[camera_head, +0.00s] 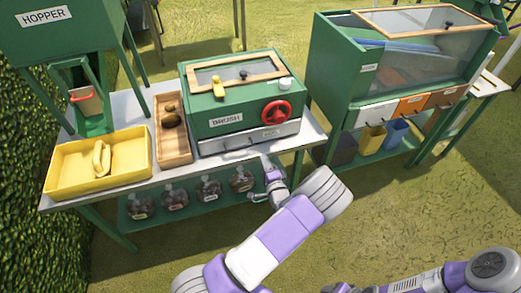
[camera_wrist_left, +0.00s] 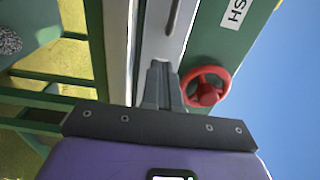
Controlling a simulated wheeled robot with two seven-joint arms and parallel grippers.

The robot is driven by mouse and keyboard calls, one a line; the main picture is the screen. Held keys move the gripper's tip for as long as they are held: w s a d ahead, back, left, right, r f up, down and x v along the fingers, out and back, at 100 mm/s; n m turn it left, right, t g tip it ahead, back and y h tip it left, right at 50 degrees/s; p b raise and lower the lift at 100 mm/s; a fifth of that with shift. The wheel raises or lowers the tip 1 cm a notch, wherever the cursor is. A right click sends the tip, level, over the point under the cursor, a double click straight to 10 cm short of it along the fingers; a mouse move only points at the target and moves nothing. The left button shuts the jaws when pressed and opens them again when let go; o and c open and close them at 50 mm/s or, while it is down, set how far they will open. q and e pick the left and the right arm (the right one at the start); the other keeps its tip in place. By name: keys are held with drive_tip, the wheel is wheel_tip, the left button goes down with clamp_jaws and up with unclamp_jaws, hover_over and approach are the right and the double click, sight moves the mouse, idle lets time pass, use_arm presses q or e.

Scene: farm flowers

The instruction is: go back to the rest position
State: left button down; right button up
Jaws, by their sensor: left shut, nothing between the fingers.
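My left gripper (camera_head: 266,163) is in front of the brush machine's drawer (camera_head: 250,140), close to the table's front edge. In the left wrist view my left gripper (camera_wrist_left: 160,68) has its fingers together with nothing between them. The drawer's dark handle (camera_wrist_left: 174,15) is just beyond the fingertips, and the red handwheel (camera_wrist_left: 206,87) is to their right. The green brush machine (camera_head: 232,100) stands on the table with its drawer closed. My right arm (camera_head: 440,280) shows at the bottom right; its gripper is not visible.
The table (camera_head: 120,195) holds a yellow tray (camera_head: 75,180) and a wooden box (camera_head: 173,150) with brown items. A green cabinet (camera_head: 345,75) stands at right. Open grass (camera_head: 410,215) lies in front.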

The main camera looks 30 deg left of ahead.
use_arm(q)
drive_tip(key=shift+v, duration=2.25)
drive_tip(key=shift+f, duration=0.1)
drive_tip(key=s+d+f+n+g+h+p, duration=0.1)
drive_tip(key=s+d+f+n+g+h, duration=0.2)
drive_tip(key=s+f+h, duration=0.35)
drive_tip(key=s+d+f+n+g+h, duration=0.3)
drive_tip(key=s+f, duration=0.1)
drive_tip(key=f, duration=0.6)
drive_tip(key=s+d+r+n+g+h, duration=0.2)
drive_tip(key=s+d+n+g+h, duration=0.2)
drive_tip(key=s+d+h, duration=0.4)
drive_tip(key=s+d+g, duration=0.1)
drive_tip(key=s+d, duration=0.2)
drive_tip(key=d, duration=0.1)
drive_tip(key=shift+d+r+n+p, duration=0.15)
drive_tip(key=shift+d+n+p, duration=0.05)
drive_tip(key=shift+n+p, duration=0.15)
drive_tip(key=shift+h, duration=0.25)
